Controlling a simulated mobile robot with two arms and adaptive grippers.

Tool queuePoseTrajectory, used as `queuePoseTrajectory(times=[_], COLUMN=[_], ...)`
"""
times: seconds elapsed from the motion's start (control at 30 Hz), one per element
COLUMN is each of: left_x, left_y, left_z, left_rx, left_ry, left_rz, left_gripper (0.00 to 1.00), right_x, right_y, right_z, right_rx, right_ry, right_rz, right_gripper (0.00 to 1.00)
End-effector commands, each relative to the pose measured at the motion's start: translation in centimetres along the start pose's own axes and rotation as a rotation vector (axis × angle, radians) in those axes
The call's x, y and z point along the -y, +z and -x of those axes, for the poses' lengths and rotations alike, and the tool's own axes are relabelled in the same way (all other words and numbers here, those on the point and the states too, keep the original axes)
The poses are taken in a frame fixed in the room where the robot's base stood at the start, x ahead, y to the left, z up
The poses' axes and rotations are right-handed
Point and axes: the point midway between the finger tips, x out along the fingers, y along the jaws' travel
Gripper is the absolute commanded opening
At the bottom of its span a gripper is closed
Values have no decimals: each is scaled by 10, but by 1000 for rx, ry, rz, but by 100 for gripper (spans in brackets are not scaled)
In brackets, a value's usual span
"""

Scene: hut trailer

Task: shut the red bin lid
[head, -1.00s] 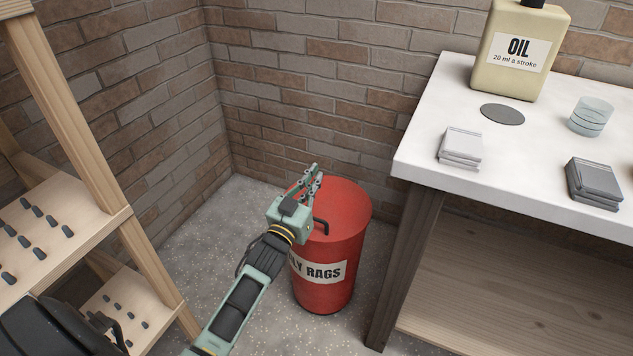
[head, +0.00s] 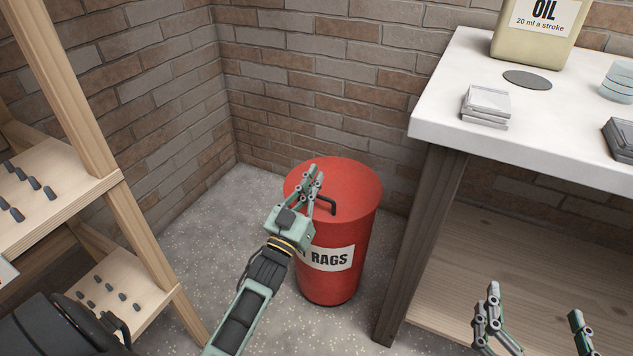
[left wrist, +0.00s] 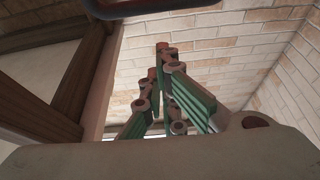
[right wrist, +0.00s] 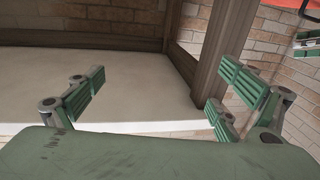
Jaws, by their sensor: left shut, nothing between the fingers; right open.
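The red bin (head: 330,270) stands on the floor in the corner, with a rags label on its front. Its red lid (head: 355,190) lies flat on the rim and looks down, with a black handle (head: 325,206) at the front. My left gripper (head: 314,175) is shut and empty, in front of the lid's left part in the head view; I cannot tell whether it touches. Its closed fingers also show in the left wrist view (left wrist: 163,52). My right gripper (head: 534,303) is open and empty at the lower right, before the workbench shelf.
The white-topped workbench (head: 440,118) stands right of the bin, its dark leg (head: 420,240) close by. A wooden rack (head: 135,235) stands at the left. Brick walls (head: 300,90) are behind. Floor (head: 220,215) is clear left of the bin.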

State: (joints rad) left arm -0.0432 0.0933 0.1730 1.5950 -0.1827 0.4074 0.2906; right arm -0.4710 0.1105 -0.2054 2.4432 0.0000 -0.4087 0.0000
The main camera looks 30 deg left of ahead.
Motion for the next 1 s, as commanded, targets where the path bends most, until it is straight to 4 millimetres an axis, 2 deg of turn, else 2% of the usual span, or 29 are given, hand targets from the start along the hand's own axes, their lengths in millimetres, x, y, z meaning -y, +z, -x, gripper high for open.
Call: queuePoseTrajectory(times=[0.1, 0.2, 0.4, 0.7, 1.0], left_x=[0, 0, 0, 0, 0], left_y=[9, 14, 22, 32, 38], left_z=[8, 12, 20, 29, 34], left_rx=[-17, -27, -36, -37, -36], left_ry=[-2, -2, -3, -2, -3], left_rz=[0, 0, 0, -1, -1], left_gripper=[0, 0, 0, 0, 0], right_x=[5, 8, 13, 15, 16], right_y=[-37, -64, -100, -126, -137], right_z=[0, 6, 22, 40, 50], right_rx=[-201, -341, -533, -690, -761], right_ry=[-12, -19, -29, -35, -39], right_rz=[-5, -9, -16, -23, -26], right_gripper=[95, 95, 95, 95, 95])
